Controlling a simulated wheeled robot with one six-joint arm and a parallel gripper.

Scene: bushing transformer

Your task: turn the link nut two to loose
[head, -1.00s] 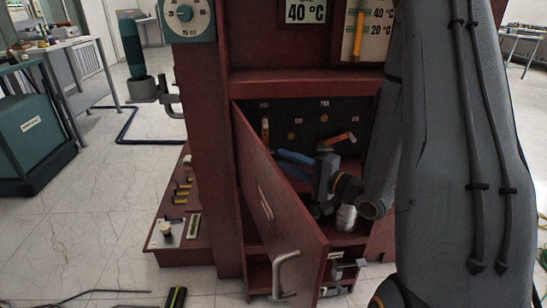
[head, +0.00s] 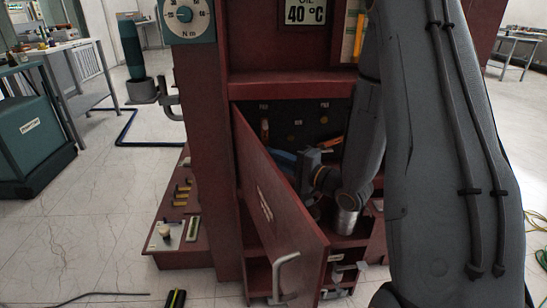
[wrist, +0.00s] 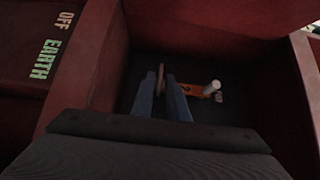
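The open cabinet bay holds an orange piece marked "2" (wrist: 187,89) with a white cylindrical end (wrist: 212,87), right of my gripper in the wrist view. An orange piece (head: 330,143) also shows in the head view, partly hidden by my arm. Another small orange piece (head: 265,130) is on the dark back panel to its left. My gripper (wrist: 161,82) has two blue fingers, apart, inside the bay. A thin brownish piece shows between or just beyond their tips; I cannot tell whether they touch it. In the head view my gripper (head: 284,158) is partly behind the door.
The red cabinet door (head: 275,200) stands open at the left of the bay, with a metal handle (head: 284,277). The bay walls are close around my gripper. A panel lettered "OFF EARTH" (wrist: 52,45) lies left in the wrist view. A dial (head: 187,17) hangs above left.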

